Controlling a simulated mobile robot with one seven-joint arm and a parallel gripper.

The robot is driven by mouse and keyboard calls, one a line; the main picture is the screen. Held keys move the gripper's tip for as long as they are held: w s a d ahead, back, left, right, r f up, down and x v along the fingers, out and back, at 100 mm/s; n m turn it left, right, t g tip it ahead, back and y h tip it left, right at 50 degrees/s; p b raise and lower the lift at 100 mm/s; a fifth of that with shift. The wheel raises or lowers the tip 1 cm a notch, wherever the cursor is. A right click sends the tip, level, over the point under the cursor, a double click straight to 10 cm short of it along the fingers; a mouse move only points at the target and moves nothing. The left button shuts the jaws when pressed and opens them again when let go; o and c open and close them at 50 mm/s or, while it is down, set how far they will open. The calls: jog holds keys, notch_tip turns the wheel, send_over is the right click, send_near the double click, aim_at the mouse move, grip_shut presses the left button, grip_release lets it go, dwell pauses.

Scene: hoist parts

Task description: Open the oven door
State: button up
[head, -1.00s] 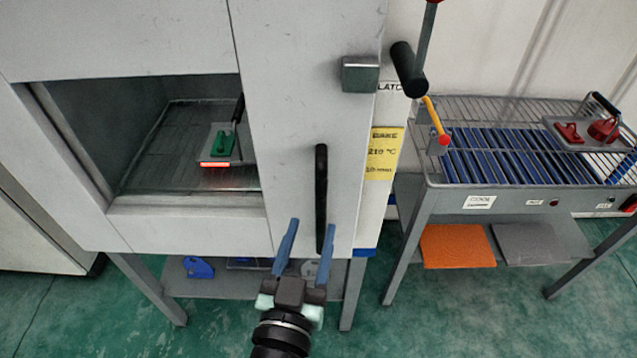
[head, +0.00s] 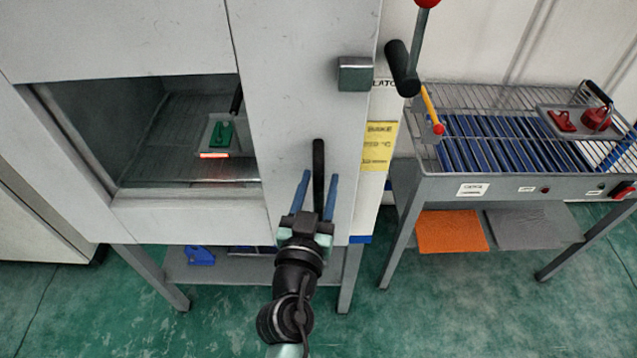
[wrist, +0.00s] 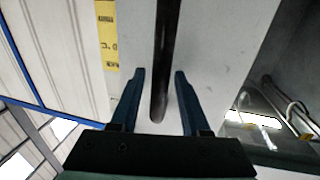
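The oven door (head: 290,110) is a pale grey panel that looks shut, with a window at the left. A black vertical handle (head: 318,165) is on its right part. My gripper (head: 319,177) is open, with one blue finger on each side of the handle's lower part. In the wrist view the handle (wrist: 166,60) runs down between the two fingers (wrist: 158,75), with a gap on both sides. A grey latch block (head: 356,74) and a black-gripped latch lever (head: 403,70) are at the door's upper right.
Through the window a tray with a green part (head: 220,135) shows beside a red glow. A yellow bake label (head: 378,146) is right of the door. A cooling rack table (head: 500,180) with red parts stands at the right. Green floor is open in front.

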grip_shut()
dwell(1.2)
